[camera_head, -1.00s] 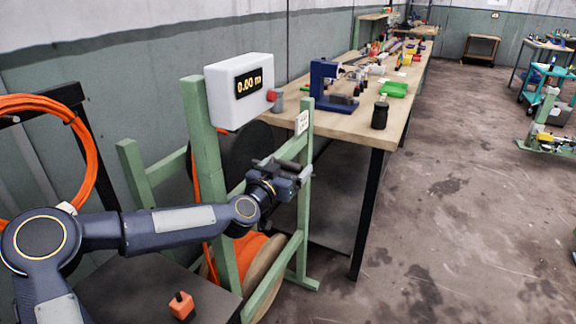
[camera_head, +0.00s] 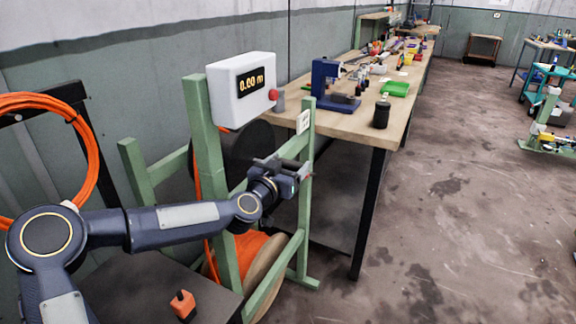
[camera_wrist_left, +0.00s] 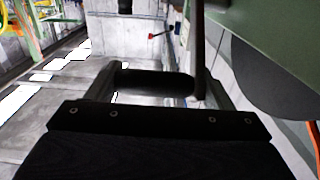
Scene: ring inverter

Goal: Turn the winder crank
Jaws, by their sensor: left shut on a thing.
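The winder is a green frame (camera_head: 203,150) with a drum of orange cable (camera_head: 246,250) low inside it and a dark drum (camera_head: 243,150) higher up. Its white counter box (camera_head: 228,104) reads 0.00 m. My left gripper (camera_head: 290,172) is at the front side of the frame. In the left wrist view, its two fingers (camera_wrist_left: 160,88) are shut on the dark crank handle (camera_wrist_left: 150,82), which lies across between them. The dark crank arm (camera_wrist_left: 199,45) runs up from the handle's right end. In the head view the gripper mostly hides the crank. My right gripper is not in view.
A wooden workbench (camera_head: 345,121) with a blue device (camera_head: 326,80), a black jar (camera_head: 381,114) and a green tray (camera_head: 395,89) stands behind the winder. An orange coil (camera_head: 90,150) hangs at the left.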

